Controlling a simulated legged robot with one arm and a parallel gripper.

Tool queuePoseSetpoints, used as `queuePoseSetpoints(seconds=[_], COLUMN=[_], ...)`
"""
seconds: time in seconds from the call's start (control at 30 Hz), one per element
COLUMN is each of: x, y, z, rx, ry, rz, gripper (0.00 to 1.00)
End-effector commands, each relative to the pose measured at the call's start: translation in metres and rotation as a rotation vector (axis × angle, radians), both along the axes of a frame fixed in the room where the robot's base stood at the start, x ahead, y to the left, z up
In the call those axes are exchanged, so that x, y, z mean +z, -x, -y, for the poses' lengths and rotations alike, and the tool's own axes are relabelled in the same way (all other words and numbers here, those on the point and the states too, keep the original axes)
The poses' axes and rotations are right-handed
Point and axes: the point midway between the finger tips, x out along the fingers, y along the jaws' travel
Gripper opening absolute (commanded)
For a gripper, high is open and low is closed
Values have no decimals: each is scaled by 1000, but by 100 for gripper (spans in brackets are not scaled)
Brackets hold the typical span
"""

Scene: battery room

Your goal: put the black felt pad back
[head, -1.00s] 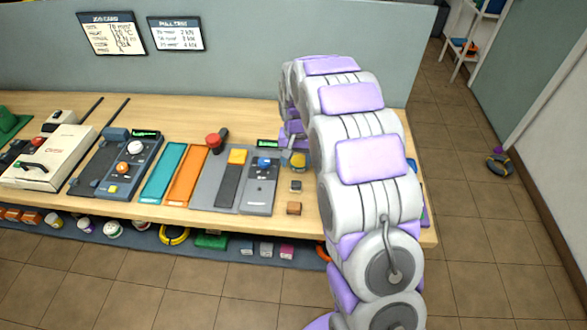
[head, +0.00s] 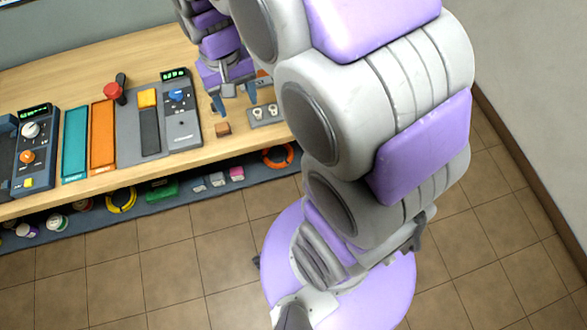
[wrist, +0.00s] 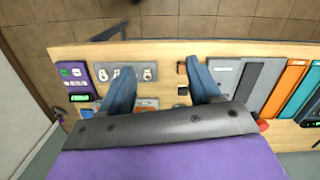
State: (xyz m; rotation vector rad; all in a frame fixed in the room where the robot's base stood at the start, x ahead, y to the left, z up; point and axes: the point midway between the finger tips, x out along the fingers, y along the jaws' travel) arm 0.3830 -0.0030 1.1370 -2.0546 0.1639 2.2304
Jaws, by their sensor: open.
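My gripper (head: 235,100) is open and empty, pointing down over the right part of the bench. In the wrist view its two blue fingers (wrist: 160,85) are spread wide apart above the bench top. A small dark block (wrist: 182,90) lies beside the finger on the right; it may be the black felt pad, but it is too small to tell. A small brown block (head: 223,129) lies near the bench's front edge, and it also shows in the wrist view (wrist: 181,68). A grey plate with round metal pieces (head: 264,114) lies right of the brown block.
A grey device with a dark strip and yellow block (head: 150,125) stands left of my gripper, beside orange (head: 103,135) and teal (head: 74,144) panels. A purple device (wrist: 75,80) stands at the bench's other end. A lower shelf (head: 200,195) holds rings and small boxes.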

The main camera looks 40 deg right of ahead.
Motion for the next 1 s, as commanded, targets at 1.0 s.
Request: queuePoseSetpoints(seconds=[1.0], x=[7], y=[211], z=[-1], rx=[150], ry=[-16], rz=[-77], gripper=[63])
